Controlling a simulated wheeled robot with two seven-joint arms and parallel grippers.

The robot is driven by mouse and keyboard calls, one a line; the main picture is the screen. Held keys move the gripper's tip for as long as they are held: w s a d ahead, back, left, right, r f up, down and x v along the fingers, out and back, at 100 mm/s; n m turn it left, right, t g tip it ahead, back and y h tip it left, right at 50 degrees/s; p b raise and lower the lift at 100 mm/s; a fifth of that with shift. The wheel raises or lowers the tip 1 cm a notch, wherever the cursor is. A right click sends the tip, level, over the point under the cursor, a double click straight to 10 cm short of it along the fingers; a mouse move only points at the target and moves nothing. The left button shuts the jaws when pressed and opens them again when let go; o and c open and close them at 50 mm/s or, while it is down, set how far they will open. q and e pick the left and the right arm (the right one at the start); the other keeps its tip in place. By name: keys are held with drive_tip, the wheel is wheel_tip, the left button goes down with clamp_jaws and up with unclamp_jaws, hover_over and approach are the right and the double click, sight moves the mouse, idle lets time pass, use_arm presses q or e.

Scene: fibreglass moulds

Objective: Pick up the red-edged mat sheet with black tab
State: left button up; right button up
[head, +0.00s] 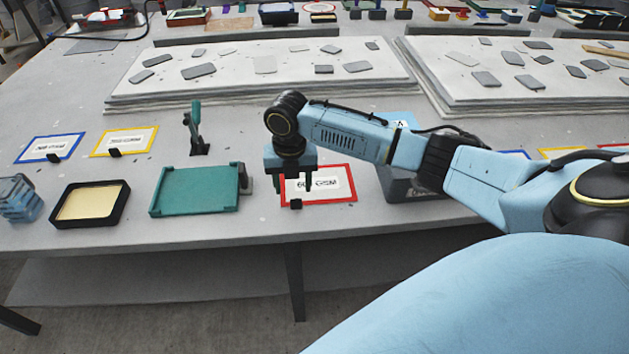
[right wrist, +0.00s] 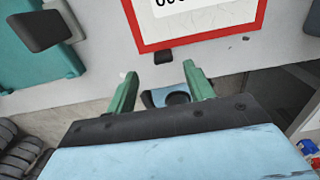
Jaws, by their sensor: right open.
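The red-edged mat sheet (head: 330,188) lies flat near the table's front edge, white with printed text inside a red border. Its black tab (head: 296,204) sticks out from the front edge, towards the left in the head view. My right gripper (head: 292,186) points down over the mat's left part and hides some of it. In the right wrist view, its two green fingers (right wrist: 160,84) are apart with nothing between them. The mat's red border (right wrist: 146,46) and the black tab (right wrist: 163,57) lie just beyond the fingertips. My left gripper is not in view.
A teal tray (head: 195,212) stands left of the mat, beside a black-framed box (head: 66,220). A teal upright clamp (head: 196,140) stands behind. Yellow-edged (head: 94,148) and blue-edged (head: 22,155) sheets lie at the left.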

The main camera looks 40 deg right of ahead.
sight(296, 195)
drive_tip(key=f, duration=0.5)
drive_tip(key=shift+d, duration=0.25)
drive_tip(key=c, duration=1.1)
